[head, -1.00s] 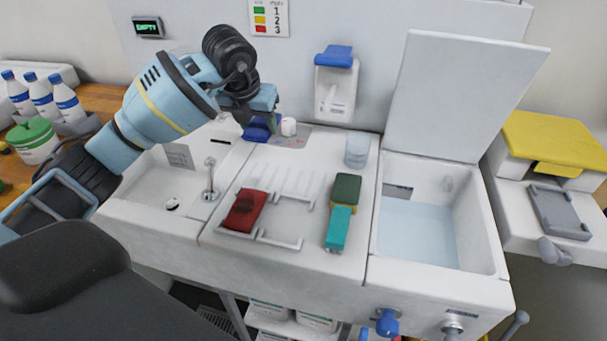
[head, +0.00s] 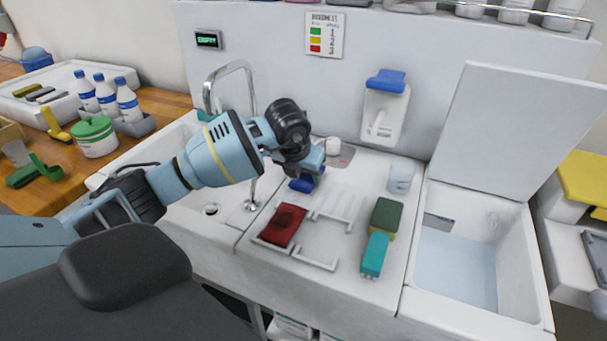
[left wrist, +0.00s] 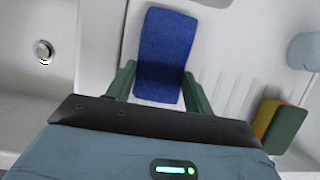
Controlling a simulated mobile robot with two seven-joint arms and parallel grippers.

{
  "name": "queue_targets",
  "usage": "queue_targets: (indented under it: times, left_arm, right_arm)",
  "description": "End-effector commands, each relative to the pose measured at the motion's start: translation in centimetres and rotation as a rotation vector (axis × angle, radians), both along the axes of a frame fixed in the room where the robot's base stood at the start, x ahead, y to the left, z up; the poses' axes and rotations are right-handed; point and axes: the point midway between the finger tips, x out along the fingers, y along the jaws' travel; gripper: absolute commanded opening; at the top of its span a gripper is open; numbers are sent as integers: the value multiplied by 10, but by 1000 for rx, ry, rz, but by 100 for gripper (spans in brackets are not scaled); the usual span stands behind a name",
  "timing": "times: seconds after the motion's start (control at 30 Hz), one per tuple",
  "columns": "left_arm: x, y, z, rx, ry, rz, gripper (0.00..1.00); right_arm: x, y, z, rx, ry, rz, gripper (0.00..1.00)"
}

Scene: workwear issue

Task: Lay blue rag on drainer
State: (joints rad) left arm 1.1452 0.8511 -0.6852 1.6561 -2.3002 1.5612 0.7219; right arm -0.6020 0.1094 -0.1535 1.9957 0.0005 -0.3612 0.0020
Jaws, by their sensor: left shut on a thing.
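The blue rag (head: 306,181) is held by my left gripper (head: 304,176) at the back left of the white ribbed drainer (head: 345,207). In the left wrist view the rag (left wrist: 166,40) lies flat between the two green fingers of the gripper (left wrist: 158,76), with the drainer's ribs to its right. I cannot tell whether the rag touches the surface below. A red rag (head: 283,225) with a dark patch lies at the drainer's front left. My right gripper is not in view.
A green and yellow sponge (head: 386,216) and a teal block (head: 375,254) lie right of the drainer. A clear cup (head: 401,176) stands behind them. A sink with a tap (head: 250,205) is left; a water-filled basin (head: 455,268) is right.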

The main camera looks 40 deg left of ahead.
Motion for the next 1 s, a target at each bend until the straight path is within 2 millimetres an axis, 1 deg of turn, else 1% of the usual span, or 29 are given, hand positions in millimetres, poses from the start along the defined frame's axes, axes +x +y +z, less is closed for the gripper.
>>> queue_targets:
  times: [0.37, 0.4, 0.53, 0.83, 0.93, 1.0]
  left_arm:
    - [0, 0, -5, 0, -1, 0, 26]
    - [0, 0, -5, 0, -1, 0, 56]
    - [0, 0, -4, 0, -1, 0, 73]
    - [0, 0, -3, 0, -2, 0, 74]
    - [-1, 0, 3, 0, -4, 0, 74]
    - [-3, -1, 10, 0, -5, 1, 74]
  right_arm:
    - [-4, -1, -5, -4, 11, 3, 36]
    - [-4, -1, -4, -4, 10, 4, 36]
    - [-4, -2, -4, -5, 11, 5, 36]
    - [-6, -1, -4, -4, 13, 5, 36]
    - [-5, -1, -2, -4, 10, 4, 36]
    - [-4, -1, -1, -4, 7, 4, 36]
